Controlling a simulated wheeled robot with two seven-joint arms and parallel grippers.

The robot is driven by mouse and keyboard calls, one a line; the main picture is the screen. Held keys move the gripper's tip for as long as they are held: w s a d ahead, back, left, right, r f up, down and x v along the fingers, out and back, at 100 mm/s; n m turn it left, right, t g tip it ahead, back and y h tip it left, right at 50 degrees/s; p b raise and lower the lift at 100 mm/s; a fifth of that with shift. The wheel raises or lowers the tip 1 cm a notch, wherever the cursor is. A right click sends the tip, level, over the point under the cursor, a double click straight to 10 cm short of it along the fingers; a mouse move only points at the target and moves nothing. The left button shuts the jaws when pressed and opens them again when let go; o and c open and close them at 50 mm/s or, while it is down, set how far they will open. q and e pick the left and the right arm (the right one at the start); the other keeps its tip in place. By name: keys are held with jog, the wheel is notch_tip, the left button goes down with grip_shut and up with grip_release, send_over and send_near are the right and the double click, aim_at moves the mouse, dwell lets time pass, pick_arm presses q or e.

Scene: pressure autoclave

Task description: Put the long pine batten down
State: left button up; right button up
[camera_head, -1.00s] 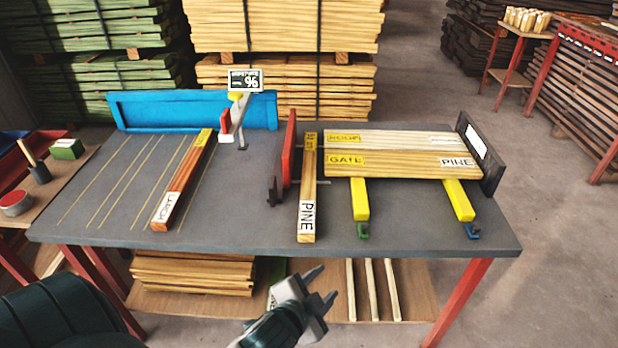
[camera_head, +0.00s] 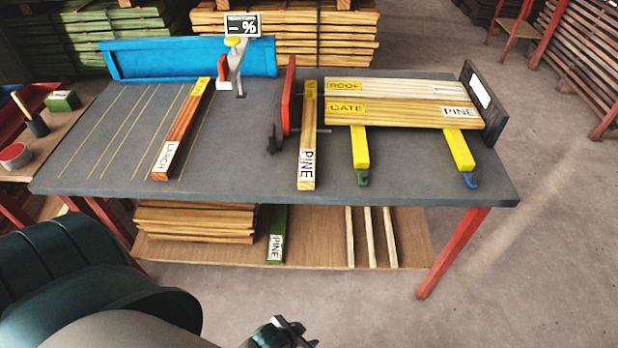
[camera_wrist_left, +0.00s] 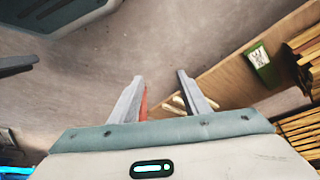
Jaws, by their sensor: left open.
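The long pine batten (camera_head: 308,150), with a white PINE label at its near end and a yellow label at its far end, lies lengthwise on the grey bench (camera_head: 240,150). It is just right of an upright red plate (camera_head: 289,95) and left of the wide boards. My left gripper (camera_head: 292,326) is at the bottom of the head view, low in front of the bench and well apart from the batten. In the left wrist view its two fingers (camera_wrist_left: 161,82) are spread with nothing between them. My right gripper is not seen.
Wide pale boards (camera_head: 400,112) rest over two yellow bars (camera_head: 360,150) by a dark end plate (camera_head: 484,100). A reddish LARCH batten (camera_head: 183,130) lies on the left among yellow lines. The lower shelf (camera_head: 320,245) holds boards, a green piece and pale strips. Floor at right is clear.

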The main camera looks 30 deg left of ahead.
pick_arm(q)
jog(key=s+d+f, duration=0.1)
jog(key=s+f, duration=0.1)
jog(key=f, duration=0.5)
jog(key=s+f+t, duration=0.1)
jog(key=s+f, duration=0.2)
jog(key=f, duration=0.5)
jog(key=shift+s+d+f+h, duration=0.2)
jog(key=shift+d+h, duration=0.15)
jog(key=shift+h, duration=0.05)
